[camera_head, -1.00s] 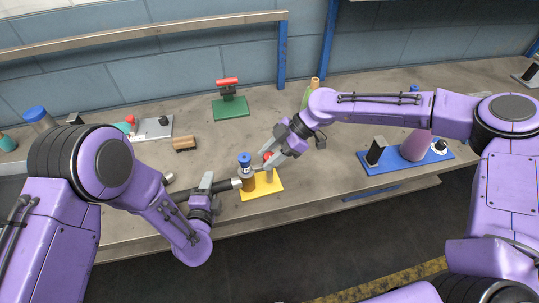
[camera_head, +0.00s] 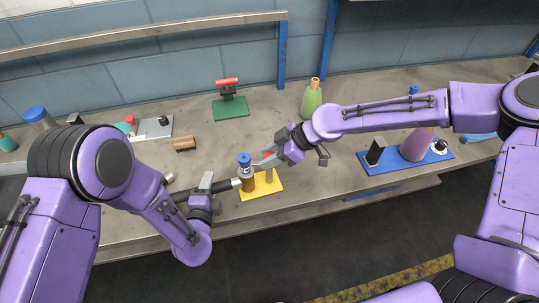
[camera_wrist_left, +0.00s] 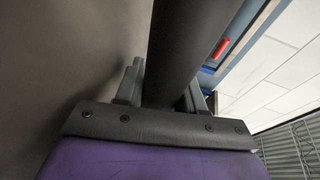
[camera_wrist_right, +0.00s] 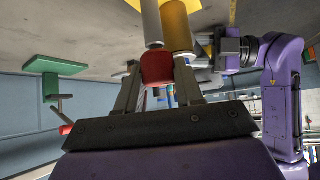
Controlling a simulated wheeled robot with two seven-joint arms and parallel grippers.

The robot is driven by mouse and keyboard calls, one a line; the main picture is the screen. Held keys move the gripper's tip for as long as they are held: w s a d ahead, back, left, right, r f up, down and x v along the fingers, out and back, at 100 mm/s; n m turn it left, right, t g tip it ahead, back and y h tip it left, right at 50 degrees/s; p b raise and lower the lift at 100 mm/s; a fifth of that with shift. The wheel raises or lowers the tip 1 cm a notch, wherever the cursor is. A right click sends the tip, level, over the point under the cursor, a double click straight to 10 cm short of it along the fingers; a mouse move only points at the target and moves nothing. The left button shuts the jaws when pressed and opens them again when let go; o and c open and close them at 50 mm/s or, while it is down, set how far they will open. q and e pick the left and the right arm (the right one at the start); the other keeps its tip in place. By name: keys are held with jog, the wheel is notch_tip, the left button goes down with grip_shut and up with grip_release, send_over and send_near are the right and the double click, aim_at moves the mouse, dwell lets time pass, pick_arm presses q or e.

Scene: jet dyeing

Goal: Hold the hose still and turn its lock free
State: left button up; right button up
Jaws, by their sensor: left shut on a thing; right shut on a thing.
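The dark hose (camera_head: 228,186) lies level, its pale end against a brown upright fitting (camera_head: 249,185) with a blue cap (camera_head: 244,158). My left gripper (camera_head: 207,188) is shut around the hose; in the left wrist view the hose (camera_wrist_left: 185,45) runs between both fingers. A grey post with a red knob stands beside the fitting on the yellow base (camera_head: 263,191). My right gripper (camera_head: 268,162) is shut on the red knob, which shows between its fingers in the right wrist view (camera_wrist_right: 157,68). The fingers partly hide the knob in the head view.
A green plate with a red-handled clamp (camera_head: 229,100) stands behind. A green bottle (camera_head: 312,98) is behind my right arm. A blue base (camera_head: 385,163) with a purple cone (camera_head: 415,146) is to the right. A brush (camera_head: 184,144) lies at the left.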

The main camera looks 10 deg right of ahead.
jog(key=m+t+h, duration=0.1)
jog(key=m, duration=0.1)
jog(key=m+t+h, duration=0.1)
jog(key=m+t, duration=0.1)
jog(key=m, duration=0.1)
jog(key=shift+s+a+t, duration=0.1)
jog(key=shift+s+t, duration=0.05)
jog(key=shift+t, duration=0.15)
jog(key=shift+m+t+h, duration=0.9)
jog(key=shift+m+h, duration=0.8)
jog(key=shift+m, duration=0.8)
jog(key=o, duration=1)
jog(key=v, duration=0.7)
jog(key=shift+s+r, duration=0.1)
jog(key=shift+r, duration=0.05)
